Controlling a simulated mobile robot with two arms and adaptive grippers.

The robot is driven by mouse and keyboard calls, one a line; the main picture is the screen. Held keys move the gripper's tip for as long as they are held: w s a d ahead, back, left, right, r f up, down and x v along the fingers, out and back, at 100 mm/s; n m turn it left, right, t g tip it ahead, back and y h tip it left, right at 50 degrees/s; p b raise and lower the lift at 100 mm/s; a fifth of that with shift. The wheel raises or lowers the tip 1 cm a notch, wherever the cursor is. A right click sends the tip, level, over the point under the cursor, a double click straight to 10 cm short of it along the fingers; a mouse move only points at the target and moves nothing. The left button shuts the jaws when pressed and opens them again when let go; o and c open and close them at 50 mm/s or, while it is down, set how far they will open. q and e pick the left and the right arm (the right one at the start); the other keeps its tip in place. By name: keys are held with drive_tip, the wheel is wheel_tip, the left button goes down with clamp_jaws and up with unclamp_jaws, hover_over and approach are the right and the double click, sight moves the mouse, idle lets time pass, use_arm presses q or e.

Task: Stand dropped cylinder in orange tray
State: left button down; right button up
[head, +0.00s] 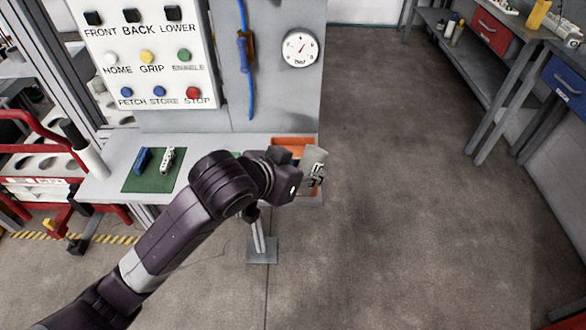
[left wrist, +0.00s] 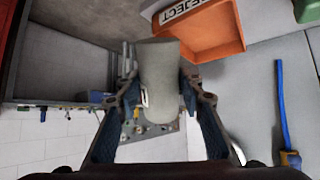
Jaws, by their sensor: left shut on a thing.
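My left gripper (head: 304,174) is shut on a pale grey cylinder (head: 315,157) at the right end of the grey table. In the left wrist view, the cylinder (left wrist: 160,75) sits between the two fingers (left wrist: 162,95). The orange tray (head: 293,141) is at the table's right end, partly hidden behind my gripper. In the left wrist view, the tray (left wrist: 222,42) is above and right of the cylinder and carries a "REJECT" label. In that view the cylinder's end overlaps the tray's near side; I cannot tell whether they touch. My right gripper is not in view.
A green mat (head: 138,183) with a blue and a white item lies on the table (head: 103,189). A white cylinder with a black top (head: 88,155) is at its left. A button panel (head: 148,90) and gauge (head: 300,48) stand behind. Open floor (head: 420,220) lies to the right.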

use_arm(q)
drive_tip(key=w+r+t+h, duration=0.1)
drive_tip(key=r, duration=0.1)
drive_tip(key=w+r+t+h, duration=0.1)
drive_tip(key=w+r, duration=0.1)
drive_tip(key=w+r+t, duration=0.1)
drive_tip(key=w+r, duration=0.1)
drive_tip(key=shift+d+r+h, duration=0.1)
drive_tip(key=shift+d+h, duration=0.2)
drive_tip(key=shift+h, duration=0.1)
drive_tip(key=w+a+r+n+t, duration=0.1)
drive_tip(key=w+a+r+t, duration=0.3)
drive_tip(key=w+r, duration=0.15)
drive_tip(key=shift+n+t, duration=0.3)
wheel_tip(320, 180, down, 15)
drive_tip(key=shift+f+b, duration=0.2)
drive_tip(key=shift+b, duration=0.85)
wheel_tip(320, 180, down, 4)
drive_tip(key=shift+r+b, duration=0.15)
drive_tip(key=shift+b, duration=0.15)
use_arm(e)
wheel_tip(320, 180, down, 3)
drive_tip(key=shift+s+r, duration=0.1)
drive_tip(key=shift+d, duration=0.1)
